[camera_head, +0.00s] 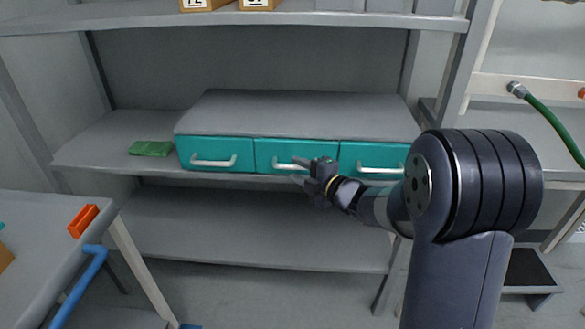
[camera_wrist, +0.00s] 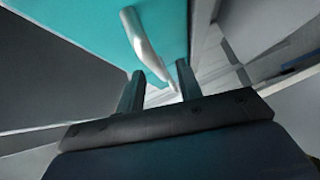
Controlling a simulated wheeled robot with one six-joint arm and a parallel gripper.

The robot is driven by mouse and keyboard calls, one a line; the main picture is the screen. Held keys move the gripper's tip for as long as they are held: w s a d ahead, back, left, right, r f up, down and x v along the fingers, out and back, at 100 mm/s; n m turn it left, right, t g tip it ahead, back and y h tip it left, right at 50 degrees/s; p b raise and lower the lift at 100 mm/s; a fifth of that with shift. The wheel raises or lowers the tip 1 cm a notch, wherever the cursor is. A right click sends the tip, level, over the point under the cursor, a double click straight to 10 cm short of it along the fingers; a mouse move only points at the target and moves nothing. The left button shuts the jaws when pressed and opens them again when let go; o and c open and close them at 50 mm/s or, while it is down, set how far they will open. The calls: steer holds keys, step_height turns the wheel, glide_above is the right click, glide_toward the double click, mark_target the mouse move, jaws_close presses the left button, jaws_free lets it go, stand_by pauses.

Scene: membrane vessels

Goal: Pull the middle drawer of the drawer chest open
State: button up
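The drawer chest (camera_head: 300,112) has a grey top and three teal drawers side by side, each with a pale bar handle. The middle drawer (camera_head: 265,153) looks flush with its neighbours. My gripper (camera_head: 300,170) is at the middle drawer's handle (camera_head: 284,166) and hides its right part. In the wrist view, the two dark fingers of my gripper (camera_wrist: 160,84) stand apart. The handle (camera_wrist: 145,45) runs down from the teal drawer front (camera_wrist: 90,30) toward the gap between them. I cannot tell whether the fingers touch it.
The chest stands on a grey shelf (camera_head: 95,145), with a green block (camera_head: 151,148) to its left. The left drawer (camera_head: 215,149) and right drawer (camera_head: 372,156) flank the middle one. A table (camera_head: 45,235) with an orange block (camera_head: 83,220) stands at the left. The floor in front is clear.

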steer(key=shift+x, duration=1.5)
jaws_close()
